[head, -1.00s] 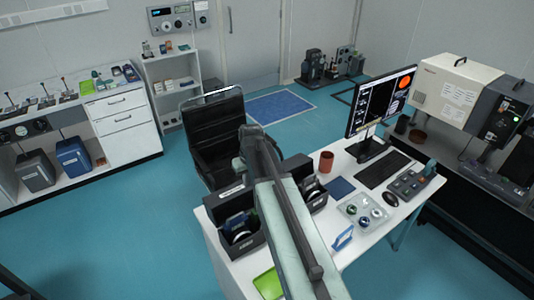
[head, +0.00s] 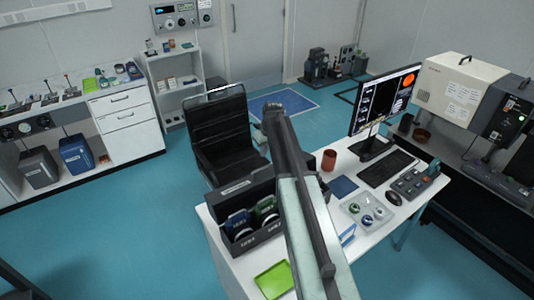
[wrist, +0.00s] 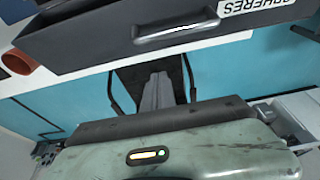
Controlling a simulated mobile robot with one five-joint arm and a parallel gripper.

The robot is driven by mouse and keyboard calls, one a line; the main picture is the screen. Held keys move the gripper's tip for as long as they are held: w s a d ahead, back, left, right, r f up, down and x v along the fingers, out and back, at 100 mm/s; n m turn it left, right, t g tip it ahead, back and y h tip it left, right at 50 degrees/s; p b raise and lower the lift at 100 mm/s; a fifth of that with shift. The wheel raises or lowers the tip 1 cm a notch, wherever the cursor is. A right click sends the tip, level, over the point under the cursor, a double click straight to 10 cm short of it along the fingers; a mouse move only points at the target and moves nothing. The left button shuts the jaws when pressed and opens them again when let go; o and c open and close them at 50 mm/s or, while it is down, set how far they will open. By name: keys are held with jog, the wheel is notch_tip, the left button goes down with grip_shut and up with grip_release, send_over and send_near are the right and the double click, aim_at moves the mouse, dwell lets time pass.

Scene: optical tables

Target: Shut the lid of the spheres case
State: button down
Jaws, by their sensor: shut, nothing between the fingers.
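The dark spheres case (head: 262,240) stands on the white desk, partly behind my arm in the head view. It is open: blue and green-marked items show inside. Its raised lid (head: 236,190), with a pale label, seems to stand along the back. In the wrist view a dark panel (wrist: 100,38) with a handle and a SPHERES label fills the top. My gripper (wrist: 158,78) looks shut and empty in the wrist view, apart from the panel in the picture. In the head view my arm hides most of it, and contact with the lid cannot be judged there.
A red cup (head: 328,160), a blue pad (head: 343,187), a clear tray (head: 366,210) and a monitor (head: 382,105) are on the desk right of my arm. A green tray (head: 273,280) lies near the front. A black chair (head: 218,130) stands behind the desk.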

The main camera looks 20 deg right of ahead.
aim_at(268, 170)
jog(key=s, duration=0.1)
jog(key=s+f, duration=0.2)
jog(key=shift+s+d+f+b, duration=0.2)
jog(key=shift+d+b, duration=0.1)
jog(key=shift+b, duration=0.1)
jog(key=shift+w, duration=0.15)
